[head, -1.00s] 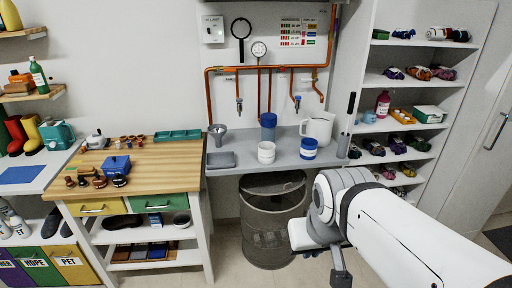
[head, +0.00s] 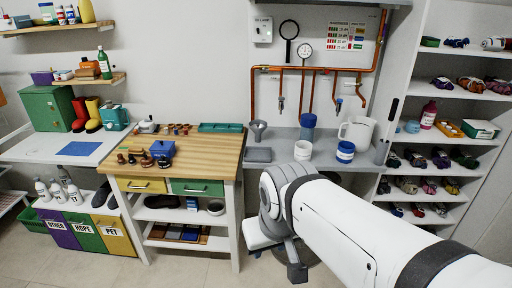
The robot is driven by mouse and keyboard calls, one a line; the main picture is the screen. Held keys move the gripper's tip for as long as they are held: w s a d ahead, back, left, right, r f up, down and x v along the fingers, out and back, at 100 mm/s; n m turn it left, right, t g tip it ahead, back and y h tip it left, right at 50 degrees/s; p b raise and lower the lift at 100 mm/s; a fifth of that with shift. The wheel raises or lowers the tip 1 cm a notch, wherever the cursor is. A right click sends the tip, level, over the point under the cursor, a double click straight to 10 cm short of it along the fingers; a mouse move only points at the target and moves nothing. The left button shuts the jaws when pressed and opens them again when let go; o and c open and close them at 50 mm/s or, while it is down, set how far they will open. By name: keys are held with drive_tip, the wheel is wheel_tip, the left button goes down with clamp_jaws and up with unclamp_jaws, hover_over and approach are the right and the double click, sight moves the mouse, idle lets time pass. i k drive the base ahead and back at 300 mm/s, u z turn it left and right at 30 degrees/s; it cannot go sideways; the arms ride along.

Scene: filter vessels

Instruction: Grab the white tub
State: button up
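A white tub (head: 303,150) stands upright on the grey counter (head: 280,141), left of a white tub with a blue band and lid (head: 345,152). Behind them are a blue-topped container (head: 308,122) and a white pitcher (head: 357,131). My gripper (head: 296,272) hangs low in front of the counter, below and apart from the white tub. Only a dark finger part shows clearly, so its opening cannot be told. My white arm hides part of the counter front and the floor below.
A grey funnel (head: 258,131) and grey tray (head: 258,155) sit on the counter's left. A wooden workbench (head: 190,151) stands to the left, and shelves (head: 447,108) to the right. Copper pipes (head: 314,69) run on the wall. Floor is clear at lower left.

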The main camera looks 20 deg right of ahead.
sight(303, 152)
drive_tip(key=u, duration=1.25)
drive_tip(key=i, duration=2.4)
drive_tip(key=z, duration=1.25)
drive_tip(key=k, duration=0.1)
drive_tip(key=z, duration=2.15)
drive_tip(key=i, duration=1)
drive_tip(key=z, duration=0.05)
